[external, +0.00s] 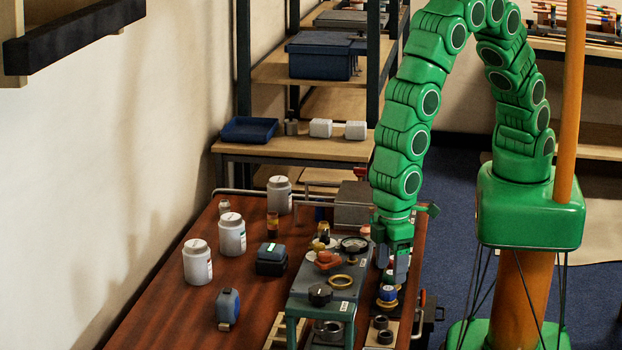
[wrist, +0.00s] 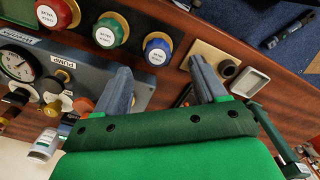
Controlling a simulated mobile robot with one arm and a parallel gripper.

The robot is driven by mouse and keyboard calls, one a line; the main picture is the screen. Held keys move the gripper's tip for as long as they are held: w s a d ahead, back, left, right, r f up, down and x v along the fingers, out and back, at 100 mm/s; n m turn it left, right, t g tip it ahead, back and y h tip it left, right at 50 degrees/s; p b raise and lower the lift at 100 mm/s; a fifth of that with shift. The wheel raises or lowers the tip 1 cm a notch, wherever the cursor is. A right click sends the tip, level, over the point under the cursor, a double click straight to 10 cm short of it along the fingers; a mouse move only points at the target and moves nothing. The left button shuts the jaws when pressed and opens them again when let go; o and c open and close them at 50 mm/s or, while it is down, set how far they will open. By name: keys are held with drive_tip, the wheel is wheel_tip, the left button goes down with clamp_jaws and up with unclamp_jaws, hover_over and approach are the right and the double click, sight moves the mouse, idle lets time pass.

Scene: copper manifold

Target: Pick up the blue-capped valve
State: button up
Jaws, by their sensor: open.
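The blue-capped valve (wrist: 158,47) has a white label on its cap and a brass-coloured body. In the wrist view it stands just beyond the space between my fingertips, with a green-capped valve (wrist: 111,30) and a red-capped valve (wrist: 57,14) to its left. In the external view the blue-capped valve (external: 387,293) stands at the right side of the table, just below my gripper (external: 397,278). In the wrist view my gripper (wrist: 160,78) is open, and nothing is between its fingers. The fingers partly hide the row of valves in the external view.
A grey panel (external: 340,282) with a pressure gauge (wrist: 16,64) and knobs stands left of the valves. A wooden block with dark rings (wrist: 228,69) and a small grey tray (wrist: 250,83) lie to the right. White jars (external: 197,262) stand at the table's left.

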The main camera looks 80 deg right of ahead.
sight(389, 288)
drive_tip(key=shift+d+f, duration=0.15)
drive_tip(key=shift+f, duration=1.5)
drive_tip(key=shift+d+f, duration=0.1)
drive_tip(key=shift+f, duration=1.5)
drive_tip(key=shift+w+f, duration=0.1)
drive_tip(key=shift+f, duration=0.6)
drive_tip(key=shift+a, duration=0.1)
drive_tip(key=c, duration=1)
drive_tip(key=shift+r, duration=0.15)
